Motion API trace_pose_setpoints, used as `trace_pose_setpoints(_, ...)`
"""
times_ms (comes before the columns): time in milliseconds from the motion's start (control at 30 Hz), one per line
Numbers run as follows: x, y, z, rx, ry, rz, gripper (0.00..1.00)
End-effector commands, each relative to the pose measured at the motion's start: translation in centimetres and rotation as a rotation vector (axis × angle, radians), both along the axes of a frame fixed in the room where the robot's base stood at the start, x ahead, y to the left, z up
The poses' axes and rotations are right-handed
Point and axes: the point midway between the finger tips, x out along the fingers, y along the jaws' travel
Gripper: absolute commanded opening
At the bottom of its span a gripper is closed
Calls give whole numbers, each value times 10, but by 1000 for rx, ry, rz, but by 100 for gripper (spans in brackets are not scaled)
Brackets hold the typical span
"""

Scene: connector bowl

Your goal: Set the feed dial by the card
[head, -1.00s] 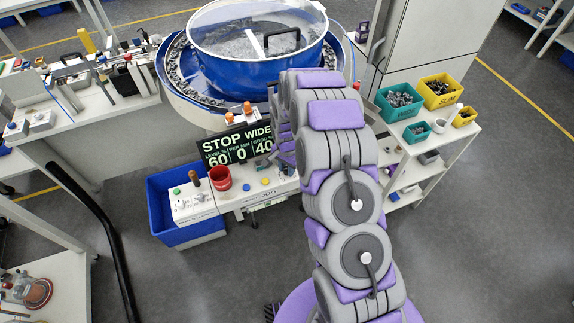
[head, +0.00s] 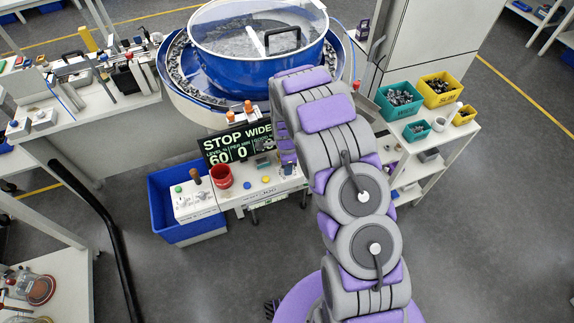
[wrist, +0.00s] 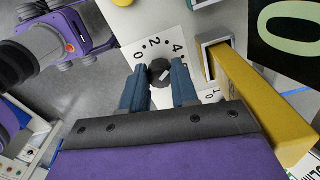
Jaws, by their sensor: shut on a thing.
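The feed dial (wrist: 160,72) is a small dark round knob with a white mark, on a white scale plate (wrist: 139,59) printed 0, 2, 4 and further figures. In the wrist view my gripper (wrist: 160,78) has its two blue fingers on either side of the knob, closed on it. The mark slants; its exact reading is too small to tell. In the head view a black display board (head: 230,143) reads STOP WIDE, with 60 and 0 below. My arm hides the dial and part of the board there. I cannot make out a separate card.
A yellow block-like part (wrist: 262,105) stands close right of the fingers. A blue bowl feeder (head: 225,66) is behind the station. A red cup (head: 221,176), a white control box (head: 195,200) and a blue bin (head: 165,230) are left. Green and yellow bins (head: 437,91) stand on the right shelf.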

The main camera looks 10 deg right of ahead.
Motion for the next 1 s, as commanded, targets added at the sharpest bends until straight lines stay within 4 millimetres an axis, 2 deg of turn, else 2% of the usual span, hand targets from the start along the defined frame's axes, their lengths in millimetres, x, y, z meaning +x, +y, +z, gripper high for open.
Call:
trace_pose_setpoints(633, 3, 1, 2, 0, -8, -50, 0)
trace_pose_setpoints(667, 3, 1, 2, 0, -8, -50, 31)
trace_pose_setpoints(900, 2, 0, 1, 0, -5, -50, 54)
trace_pose_setpoints(1000, 1, 0, 1, 0, -4, -50, 54)
